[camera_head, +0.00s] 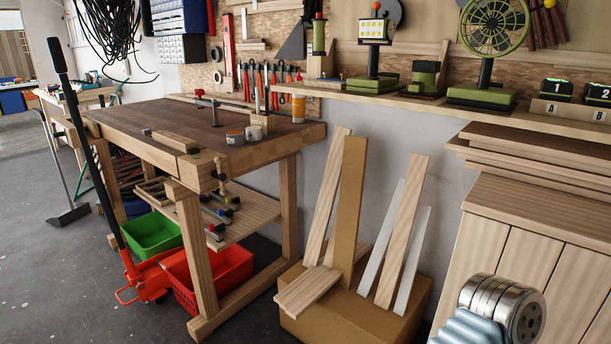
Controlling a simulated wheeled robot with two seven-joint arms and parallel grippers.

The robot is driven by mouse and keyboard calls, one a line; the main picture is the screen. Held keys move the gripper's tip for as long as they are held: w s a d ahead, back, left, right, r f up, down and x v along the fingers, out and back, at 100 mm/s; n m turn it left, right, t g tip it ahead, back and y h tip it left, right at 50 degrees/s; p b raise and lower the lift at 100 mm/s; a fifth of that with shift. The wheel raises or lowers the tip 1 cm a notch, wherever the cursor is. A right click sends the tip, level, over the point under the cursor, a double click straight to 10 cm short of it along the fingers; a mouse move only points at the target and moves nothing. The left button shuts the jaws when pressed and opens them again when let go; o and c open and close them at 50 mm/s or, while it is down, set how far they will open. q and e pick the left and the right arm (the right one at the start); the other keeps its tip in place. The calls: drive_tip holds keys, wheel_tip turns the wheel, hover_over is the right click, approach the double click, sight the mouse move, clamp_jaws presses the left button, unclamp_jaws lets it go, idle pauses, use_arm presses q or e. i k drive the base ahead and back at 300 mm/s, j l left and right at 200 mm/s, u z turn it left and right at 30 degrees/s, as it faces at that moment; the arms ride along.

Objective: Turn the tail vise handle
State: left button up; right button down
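The wooden workbench (105,115) stands at the left, with a dark top and pale legs. A small dark fitting with a thin upright bar (221,176) sits on the near edge of the bench, below the top. It looks like a vise screw and handle, but it is too small to make out its exact angle. Neither of my grippers is in view, and nothing is seen touching the bench fitting.
Clamps (216,212) lie on the lower shelf. A green crate (152,233) and a red crate (232,268) stand below. A cardboard box (345,318) with leaning boards stands right of the bench. Grey floor is open at left.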

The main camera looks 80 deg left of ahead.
sight(219, 174)
drive_tip(key=u, duration=3.05)
